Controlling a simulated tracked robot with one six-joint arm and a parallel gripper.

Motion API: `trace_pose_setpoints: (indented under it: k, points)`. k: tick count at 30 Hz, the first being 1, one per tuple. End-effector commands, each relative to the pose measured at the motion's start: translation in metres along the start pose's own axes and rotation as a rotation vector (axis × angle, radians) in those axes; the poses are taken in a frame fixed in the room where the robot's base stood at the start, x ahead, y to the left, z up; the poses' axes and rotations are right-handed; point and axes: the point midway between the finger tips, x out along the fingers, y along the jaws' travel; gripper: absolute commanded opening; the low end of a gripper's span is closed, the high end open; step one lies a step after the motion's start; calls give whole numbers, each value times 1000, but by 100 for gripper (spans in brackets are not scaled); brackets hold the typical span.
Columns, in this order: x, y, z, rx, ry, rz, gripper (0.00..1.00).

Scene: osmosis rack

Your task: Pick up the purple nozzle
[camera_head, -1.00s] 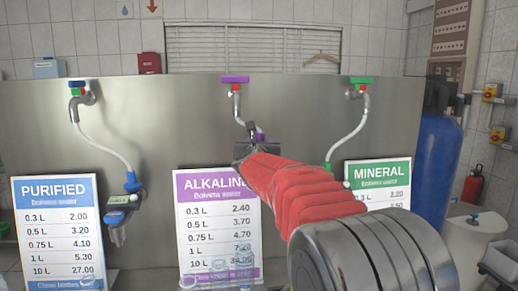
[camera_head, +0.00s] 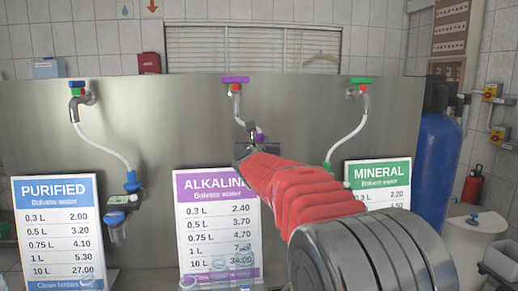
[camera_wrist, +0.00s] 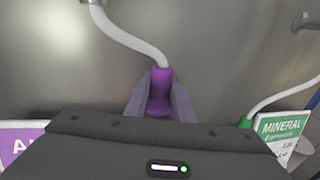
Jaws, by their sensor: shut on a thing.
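The purple nozzle (camera_wrist: 161,82) hangs on the end of a white hose in the wrist view, between the two fingers of my gripper (camera_wrist: 159,100). My gripper is shut on it. In the head view only a small purple part of the nozzle (camera_head: 260,137) shows beside my gripper (camera_head: 250,136), in front of the steel panel. The rest of the nozzle is hidden there by my gripper and red-sleeved arm. The hose runs up to a tap with a purple handle (camera_head: 235,80).
A blue-handled tap (camera_head: 77,84) with a hose and blue nozzle (camera_head: 132,183) is at left. A green-handled tap (camera_head: 361,81) with its hose is at right. Price signs for PURIFIED (camera_head: 58,190), ALKALINE (camera_head: 190,186) and MINERAL (camera_head: 390,172) stand before the panel. A blue tank (camera_head: 437,160) stands at far right.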

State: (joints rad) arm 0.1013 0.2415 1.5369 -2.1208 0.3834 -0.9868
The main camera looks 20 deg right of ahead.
Motion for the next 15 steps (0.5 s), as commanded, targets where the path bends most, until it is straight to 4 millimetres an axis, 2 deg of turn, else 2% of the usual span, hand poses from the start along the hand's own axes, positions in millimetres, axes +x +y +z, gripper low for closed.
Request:
trace_pose_setpoints:
  k: [5,15]
  points:
    - [0,0,0,0,0,0,0]
    - [0,0,2,1,0,0,0]
